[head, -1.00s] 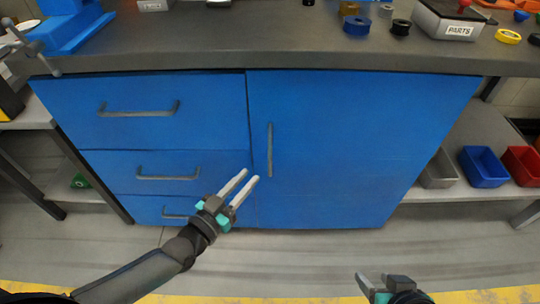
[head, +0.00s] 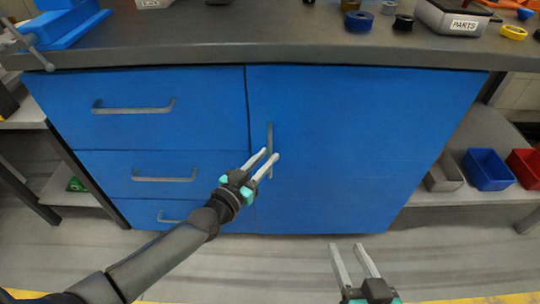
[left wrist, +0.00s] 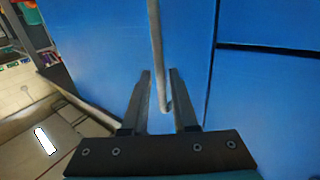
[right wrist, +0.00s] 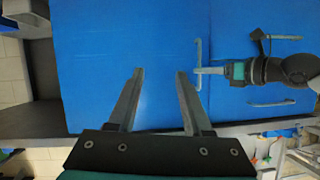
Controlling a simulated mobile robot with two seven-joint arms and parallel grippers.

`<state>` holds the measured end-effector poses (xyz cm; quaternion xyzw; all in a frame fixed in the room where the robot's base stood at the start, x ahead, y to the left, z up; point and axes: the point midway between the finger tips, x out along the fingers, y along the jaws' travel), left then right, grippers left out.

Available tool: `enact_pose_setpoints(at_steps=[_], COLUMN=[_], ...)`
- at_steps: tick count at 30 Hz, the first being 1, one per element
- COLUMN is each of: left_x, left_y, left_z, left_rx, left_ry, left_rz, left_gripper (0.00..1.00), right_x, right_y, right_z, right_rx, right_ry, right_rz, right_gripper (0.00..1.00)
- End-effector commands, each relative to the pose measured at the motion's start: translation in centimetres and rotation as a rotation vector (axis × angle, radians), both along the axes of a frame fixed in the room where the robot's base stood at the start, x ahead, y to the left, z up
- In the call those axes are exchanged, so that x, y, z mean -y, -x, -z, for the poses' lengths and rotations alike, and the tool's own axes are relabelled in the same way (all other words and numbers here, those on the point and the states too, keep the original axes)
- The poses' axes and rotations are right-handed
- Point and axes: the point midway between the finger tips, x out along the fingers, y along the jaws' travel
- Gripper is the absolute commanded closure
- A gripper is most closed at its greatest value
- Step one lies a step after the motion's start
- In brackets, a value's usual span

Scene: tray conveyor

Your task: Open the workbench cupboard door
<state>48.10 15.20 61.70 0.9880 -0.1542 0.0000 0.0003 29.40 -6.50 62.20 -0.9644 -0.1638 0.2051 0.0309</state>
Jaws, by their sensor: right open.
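The blue cupboard door (head: 370,140) is shut under the workbench, right of the drawers. Its grey vertical bar handle (head: 270,132) is near the door's left edge. My left gripper (head: 270,153) is open at the handle's lower half. In the left wrist view the handle (left wrist: 155,35) runs down between the two fingers (left wrist: 160,72), with a gap at each side; how deep it sits is hard to tell. My right gripper (head: 347,246) is open and empty, low in front of the door. In the right wrist view its open fingers (right wrist: 159,72) face the blue front.
Drawers with bar handles (head: 135,108) are left of the door. The grey worktop (head: 250,50) overhangs it and holds a parts box (head: 452,18) and rolls. A side shelf at right holds blue (head: 488,170) and red bins. Floor before the door is clear.

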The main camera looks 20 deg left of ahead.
Motion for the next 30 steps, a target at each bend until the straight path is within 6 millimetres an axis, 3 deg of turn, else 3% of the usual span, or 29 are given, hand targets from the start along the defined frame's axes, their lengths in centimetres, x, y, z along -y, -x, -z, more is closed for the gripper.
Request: enact_pose_setpoints(at_steps=[9,22,30], left_x=[0.5,0.7,0.6], left_y=[-1.8,-2.1,-2.1], left_z=[0.1,0.0,0.0], left_rx=[0.001,0.000,0.000], left_ry=[0.000,0.000,-0.001], left_rz=[-0.001,-0.001,-0.001], left_gripper=[0.73,0.73,1.00], right_x=[-1.1,-1.3,-1.3], right_y=[0.2,0.2,0.2], right_z=[-0.7,-1.1,-1.1], right_rx=[0.115,0.144,0.144], right_ry=[-0.075,-0.092,-0.092], right_rz=[-0.002,0.000,0.000], right_gripper=[0.50,0.50,0.50])
